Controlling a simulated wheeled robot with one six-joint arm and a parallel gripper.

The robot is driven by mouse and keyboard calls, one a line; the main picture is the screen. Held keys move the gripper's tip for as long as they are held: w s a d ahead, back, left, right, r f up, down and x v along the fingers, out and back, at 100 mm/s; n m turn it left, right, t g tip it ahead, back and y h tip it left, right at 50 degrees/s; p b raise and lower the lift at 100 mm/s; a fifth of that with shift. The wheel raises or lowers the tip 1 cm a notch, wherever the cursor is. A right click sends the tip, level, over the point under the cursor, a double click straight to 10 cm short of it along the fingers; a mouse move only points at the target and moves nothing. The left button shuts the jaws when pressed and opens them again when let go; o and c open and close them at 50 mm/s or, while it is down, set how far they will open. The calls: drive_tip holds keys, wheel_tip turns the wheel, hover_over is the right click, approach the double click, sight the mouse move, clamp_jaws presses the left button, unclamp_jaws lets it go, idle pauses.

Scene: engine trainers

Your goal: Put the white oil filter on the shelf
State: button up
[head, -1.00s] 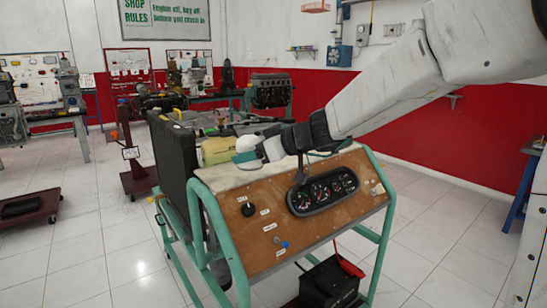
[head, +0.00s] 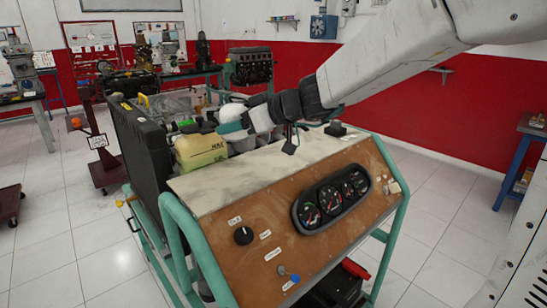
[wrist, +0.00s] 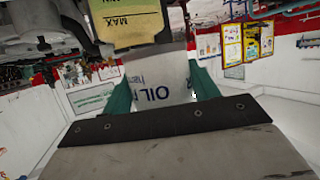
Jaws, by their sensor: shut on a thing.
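The white oil filter (head: 232,113) is in my gripper (head: 229,128), its rounded white top showing above the teal fingers. In the wrist view, the filter (wrist: 158,84) has dark "OIL" lettering and sits between the two teal fingers of my gripper (wrist: 162,90). The gripper is shut on it. Much of the filter is hidden by the fingers in the head view. A small shelf (head: 283,19) with a few items is high on the back wall. Another small ledge (head: 441,69) is on the red wall at the right. I cannot tell which shelf is meant.
The engine trainer's sloped panel (head: 270,225) and pale top (head: 255,178) fill the near middle. A yellow tank (head: 200,149) stands close to my gripper, beside a dark radiator (head: 140,150). A blue table (head: 531,128) is at the right.

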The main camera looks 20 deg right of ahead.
drive_tip(key=s+d+f, duration=0.1)
drive_tip(key=s+f, duration=0.3)
drive_tip(key=s, duration=0.6)
hover_over(233, 176)
drive_tip(key=shift+g, duration=0.4)
wheel_tip(233, 176, down, 4)
drive_tip(key=shift+s, duration=0.15)
drive_tip(key=shift+f, duration=1.8)
drive_tip(key=o, duration=1.1)
drive_tip(key=shift+f, duration=0.15)
